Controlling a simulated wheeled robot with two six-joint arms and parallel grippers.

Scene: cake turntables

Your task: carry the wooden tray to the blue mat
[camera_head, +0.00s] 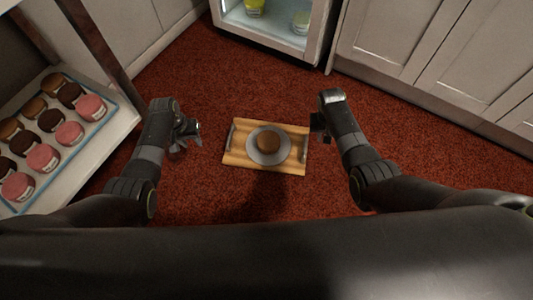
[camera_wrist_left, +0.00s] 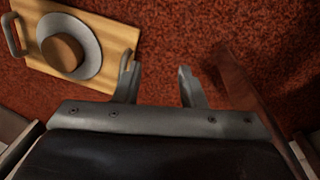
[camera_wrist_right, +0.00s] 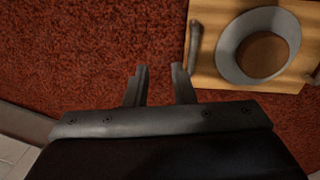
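The wooden tray (camera_head: 236,158) has a grey handle at each end and bears a grey plate (camera_head: 256,156) with a round brown cake (camera_head: 268,142). It appears over red carpet in the middle of the head view; I cannot tell its height. My left gripper (camera_head: 187,135) is open and empty, apart from the tray's left end. In the left wrist view the tray (camera_wrist_left: 108,36) is at upper left. My right gripper (camera_head: 318,126) is open beside the tray's right end. In the right wrist view the near handle (camera_wrist_right: 194,45) lies beyond the fingertips, not between them. No blue mat is visible.
A shelf at left holds a blue-rimmed tray (camera_head: 103,126) of several pink and brown cakes, near my left arm. An open lit cabinet (camera_head: 277,27) with jars stands at the back. Pale cupboards (camera_head: 430,45) line the back right. Carpet (camera_head: 205,80) around the tray is clear.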

